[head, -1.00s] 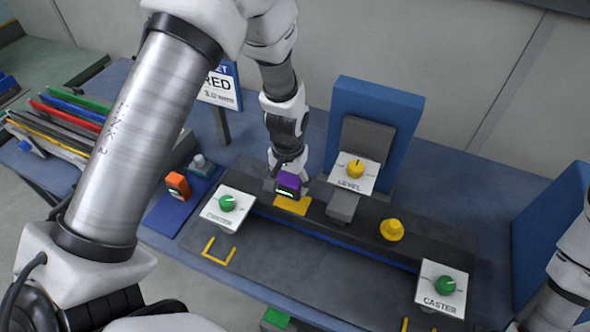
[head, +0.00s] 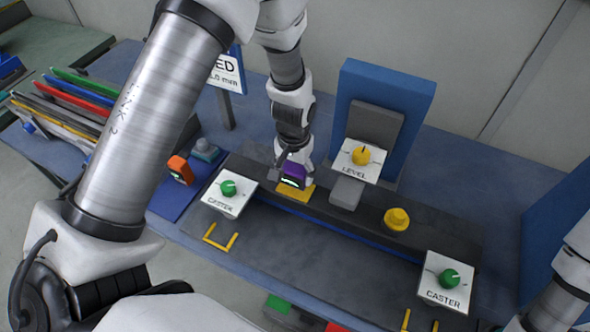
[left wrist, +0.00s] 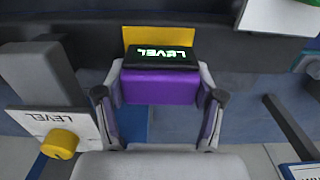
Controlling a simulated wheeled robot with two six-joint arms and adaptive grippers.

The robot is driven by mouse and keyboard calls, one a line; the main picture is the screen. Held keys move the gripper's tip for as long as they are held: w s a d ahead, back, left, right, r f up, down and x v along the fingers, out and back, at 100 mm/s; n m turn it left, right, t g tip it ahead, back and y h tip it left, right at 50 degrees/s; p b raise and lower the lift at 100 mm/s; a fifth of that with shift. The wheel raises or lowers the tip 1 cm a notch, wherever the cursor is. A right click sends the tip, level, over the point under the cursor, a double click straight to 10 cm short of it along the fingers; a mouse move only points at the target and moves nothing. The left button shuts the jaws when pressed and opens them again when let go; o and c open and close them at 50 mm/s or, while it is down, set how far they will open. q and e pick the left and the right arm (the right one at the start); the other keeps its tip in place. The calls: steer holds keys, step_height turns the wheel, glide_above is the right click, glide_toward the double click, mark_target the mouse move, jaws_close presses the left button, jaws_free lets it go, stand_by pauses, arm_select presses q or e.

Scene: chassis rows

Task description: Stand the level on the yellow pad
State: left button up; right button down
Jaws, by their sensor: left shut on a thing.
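The level is a small purple block (head: 294,173) with a dark face that glows with green-white LEVEL letters. My left gripper (head: 290,170) is shut on it from above. In the left wrist view the level (left wrist: 160,88) sits between the two fingers (left wrist: 160,100), its lettered face toward the yellow pad. The yellow pad (head: 309,192) lies on the dark raised ledge; part of it shows beside the level, and it also shows in the left wrist view (left wrist: 160,36). The level is at or just above the pad; I cannot tell whether it touches. My right gripper is out of view.
A LEVEL plate with a yellow knob (head: 361,155) stands close to the right of my gripper, by a grey block (head: 346,193). CASTER plates (head: 228,200) (head: 443,297) flank the ledge. A yellow knob (head: 396,219) sits on it. An orange block (head: 180,169) stands at left.

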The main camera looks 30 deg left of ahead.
arm_select(q)
steer(key=shift+d, duration=0.1)
steer(key=shift+w+f, duration=0.1)
stand_by(0.3)
steer(key=shift+f, duration=0.2)
steer(key=shift+f, duration=0.25)
steer(key=shift+f+b, duration=0.3)
steer(key=shift+b, duration=0.05)
steer(key=shift+f, duration=0.15)
steer(key=shift+f, duration=0.3)
stand_by(0.4)
steer(key=o, duration=1.3)
steer(key=shift+w, duration=0.1)
